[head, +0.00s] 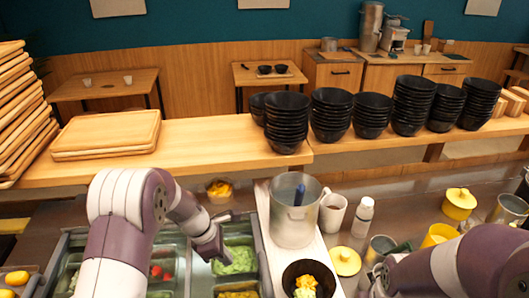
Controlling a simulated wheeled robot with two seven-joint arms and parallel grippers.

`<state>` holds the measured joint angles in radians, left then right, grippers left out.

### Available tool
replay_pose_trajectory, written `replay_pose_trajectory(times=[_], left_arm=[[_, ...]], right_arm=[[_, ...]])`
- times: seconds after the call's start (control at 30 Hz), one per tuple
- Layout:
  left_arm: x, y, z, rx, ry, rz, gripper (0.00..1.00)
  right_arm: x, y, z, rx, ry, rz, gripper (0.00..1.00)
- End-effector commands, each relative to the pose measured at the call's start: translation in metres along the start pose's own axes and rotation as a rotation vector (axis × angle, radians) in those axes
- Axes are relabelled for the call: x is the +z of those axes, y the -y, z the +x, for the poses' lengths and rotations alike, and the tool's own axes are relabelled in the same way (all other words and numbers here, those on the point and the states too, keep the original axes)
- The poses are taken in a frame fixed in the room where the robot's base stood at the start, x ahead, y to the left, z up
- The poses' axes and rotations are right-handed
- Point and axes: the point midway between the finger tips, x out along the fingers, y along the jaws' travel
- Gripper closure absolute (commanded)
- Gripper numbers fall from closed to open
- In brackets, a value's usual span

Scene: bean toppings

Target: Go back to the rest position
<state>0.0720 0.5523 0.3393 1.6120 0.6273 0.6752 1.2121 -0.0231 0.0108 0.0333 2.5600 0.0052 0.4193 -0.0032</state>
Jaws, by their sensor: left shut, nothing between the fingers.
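My left arm comes in from the lower left, and its gripper (222,254) is shut and empty above the topping trays, over a pan of green topping (238,262). My right arm comes in at the lower right. Its gripper (374,286) is small and partly cut off at the bottom edge, and I cannot tell its opening. A black bowl (291,272) with yellow and pale pieces in it stands at the bottom middle, between the two grippers.
A large metal pot (296,228), a white mug (332,212) and a white bottle (363,216) stand behind the bowl. Yellow-lidded containers (459,203) are at right. Stacked black bowls (286,124) and wooden trays (106,136) line the counter behind.

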Motion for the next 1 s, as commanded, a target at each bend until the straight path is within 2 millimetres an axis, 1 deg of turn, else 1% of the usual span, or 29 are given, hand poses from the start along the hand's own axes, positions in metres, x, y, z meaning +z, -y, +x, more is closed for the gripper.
replay_pose_trajectory(times=[0.07, 0.1, 0.17, 0.23, 0.27, 0.3, 0.37, 0.4, 0.47, 0.5, 0.57, 0.63, 1.0], left_arm=[[-0.001, -0.002, 0.000, 0.007, -0.007, 0.089, 1.00], [-0.007, 0.002, 0.003, 0.000, -0.027, 0.189, 1.00], [-0.022, 0.024, 0.007, -0.047, -0.075, 0.406, 1.00], [-0.038, 0.058, -0.004, -0.114, -0.140, 0.756, 1.00], [-0.044, 0.074, -0.011, -0.144, -0.165, 0.919, 1.00], [-0.049, 0.095, -0.021, -0.181, -0.195, 1.124, 1.00], [-0.056, 0.124, -0.037, -0.232, -0.231, 1.396, 1.00], [-0.059, 0.143, -0.046, -0.259, -0.252, 1.548, 1.00], [-0.063, 0.167, -0.058, -0.286, -0.282, 1.713, 1.00], [-0.064, 0.179, -0.064, -0.290, -0.301, 1.770, 1.00], [-0.062, 0.189, -0.071, -0.275, -0.325, 1.802, 1.00], [-0.057, 0.186, -0.077, -0.244, -0.348, 1.812, 1.00], [-0.056, 0.185, -0.078, -0.241, -0.350, 1.813, 1.00]], right_arm=[[0.000, 0.000, 0.000, 0.000, 0.000, 0.000, 0.46], [0.000, 0.000, 0.000, 0.000, 0.000, 0.000, 0.46], [0.000, 0.000, 0.000, 0.000, 0.000, 0.000, 0.46], [0.000, 0.000, 0.003, 0.000, 0.000, 0.000, 0.46], [0.001, 0.000, 0.006, 0.000, 0.000, 0.000, 0.46], [0.001, 0.000, 0.009, 0.000, 0.000, 0.000, 0.46], [0.002, 0.000, 0.014, 0.000, 0.000, 0.000, 0.46], [0.002, 0.000, 0.017, 0.000, 0.000, 0.000, 0.46], [0.003, 0.000, 0.021, 0.000, 0.000, 0.000, 0.46], [0.003, 0.000, 0.023, 0.000, 0.000, 0.000, 0.46], [0.003, 0.000, 0.025, 0.000, 0.000, 0.000, 0.46], [0.003, 0.000, 0.026, 0.000, 0.000, 0.000, 0.46], [0.003, 0.000, 0.026, 0.000, 0.000, 0.000, 0.46]])
